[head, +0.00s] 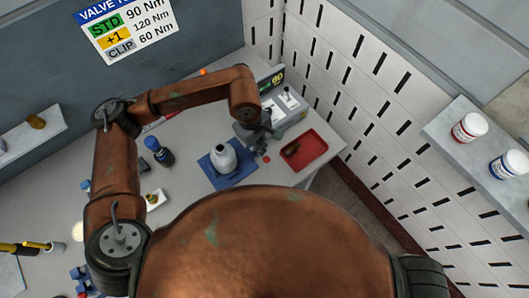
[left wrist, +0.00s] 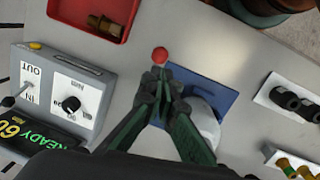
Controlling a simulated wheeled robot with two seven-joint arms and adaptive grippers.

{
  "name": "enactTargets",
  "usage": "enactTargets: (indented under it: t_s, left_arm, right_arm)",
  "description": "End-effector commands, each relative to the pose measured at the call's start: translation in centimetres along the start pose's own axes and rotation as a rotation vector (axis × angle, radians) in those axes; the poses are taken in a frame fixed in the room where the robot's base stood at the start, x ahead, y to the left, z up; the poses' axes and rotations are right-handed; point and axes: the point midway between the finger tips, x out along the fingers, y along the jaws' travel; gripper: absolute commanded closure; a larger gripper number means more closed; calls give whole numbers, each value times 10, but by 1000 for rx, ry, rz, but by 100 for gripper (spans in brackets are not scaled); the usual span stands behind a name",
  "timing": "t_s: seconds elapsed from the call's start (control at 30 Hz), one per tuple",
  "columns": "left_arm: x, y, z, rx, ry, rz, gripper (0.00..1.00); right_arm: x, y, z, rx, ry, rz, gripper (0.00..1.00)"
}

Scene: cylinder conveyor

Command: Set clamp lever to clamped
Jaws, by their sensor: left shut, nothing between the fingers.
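The clamp lever shows as a red ball knob (head: 266,158), to the right of the white valve body (head: 223,157) on its blue plate (head: 243,172). In the left wrist view the red knob (left wrist: 160,55) sits just past my fingertips; the rest of the lever is hidden. My left gripper (head: 262,136) is shut and empty, beside the valve body. In the left wrist view its fingers (left wrist: 164,78) are together over the edge of the blue plate (left wrist: 215,92) and partly cover the white body (left wrist: 205,122). I cannot tell whether they touch the lever. My right gripper is out of view.
A red tray (head: 303,148) with brass parts lies right of the clamp. A grey console (left wrist: 70,80) with a dial and a lit display stands beside it. A dark blue-capped bottle (head: 158,151) stands to the left. A shelf (head: 460,136) with jars is at right.

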Motion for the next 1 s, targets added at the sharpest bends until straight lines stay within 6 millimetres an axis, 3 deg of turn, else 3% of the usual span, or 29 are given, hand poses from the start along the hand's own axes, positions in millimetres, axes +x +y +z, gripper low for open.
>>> enactTargets:
  t_s: [0.2,0.4,0.6,1.0]
  left_arm:
    - [-43,-3,23,6,0,4,100]
    - [-70,-6,36,4,-2,2,100]
    - [-80,-7,41,4,-2,0,100]
    - [-81,-6,41,4,-3,0,100]
  right_arm:
    - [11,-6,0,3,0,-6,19]
    - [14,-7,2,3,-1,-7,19]
    - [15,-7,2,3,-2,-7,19]
    - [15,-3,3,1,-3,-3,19]
